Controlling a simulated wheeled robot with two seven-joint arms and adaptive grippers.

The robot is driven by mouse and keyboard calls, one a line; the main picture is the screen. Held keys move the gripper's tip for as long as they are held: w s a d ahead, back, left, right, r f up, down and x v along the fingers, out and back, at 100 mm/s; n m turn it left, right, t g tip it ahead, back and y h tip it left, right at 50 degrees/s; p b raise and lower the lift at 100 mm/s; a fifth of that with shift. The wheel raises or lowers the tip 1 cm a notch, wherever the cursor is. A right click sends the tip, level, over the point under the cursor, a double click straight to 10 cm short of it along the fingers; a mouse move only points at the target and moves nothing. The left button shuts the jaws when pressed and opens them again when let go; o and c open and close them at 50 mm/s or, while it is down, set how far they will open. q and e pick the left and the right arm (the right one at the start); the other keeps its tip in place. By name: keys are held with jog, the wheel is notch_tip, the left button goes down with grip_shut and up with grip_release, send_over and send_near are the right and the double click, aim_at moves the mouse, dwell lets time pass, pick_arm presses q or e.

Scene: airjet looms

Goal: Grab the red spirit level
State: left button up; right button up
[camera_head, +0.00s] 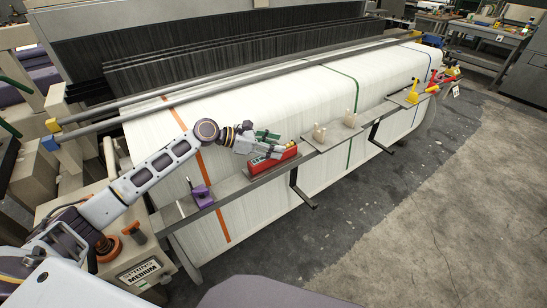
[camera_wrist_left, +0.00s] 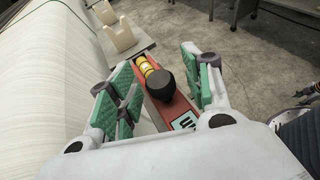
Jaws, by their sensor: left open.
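The red spirit level (camera_head: 273,160) lies on the narrow shelf that runs along the front of the loom. My left gripper (camera_head: 268,146) is right at it, its fingers just above the level. In the left wrist view the red level (camera_wrist_left: 180,107) shows between the green-padded fingers of my left gripper (camera_wrist_left: 158,88), with its yellow vial and a dark round knob on top. The fingers are open, one on each side of the level, with a gap visible. My right gripper is in neither view.
The narrow shelf (camera_head: 233,186) also carries a purple tool (camera_head: 202,196) to the left and beige blocks (camera_head: 319,133) to the right. Yellow tools (camera_head: 413,92) stand farther along. The white fabric roll (camera_head: 300,95) lies behind. The floor (camera_head: 400,210) in front is clear.

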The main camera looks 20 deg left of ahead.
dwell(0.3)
pick_arm(q)
grip_shut()
dwell(0.5)
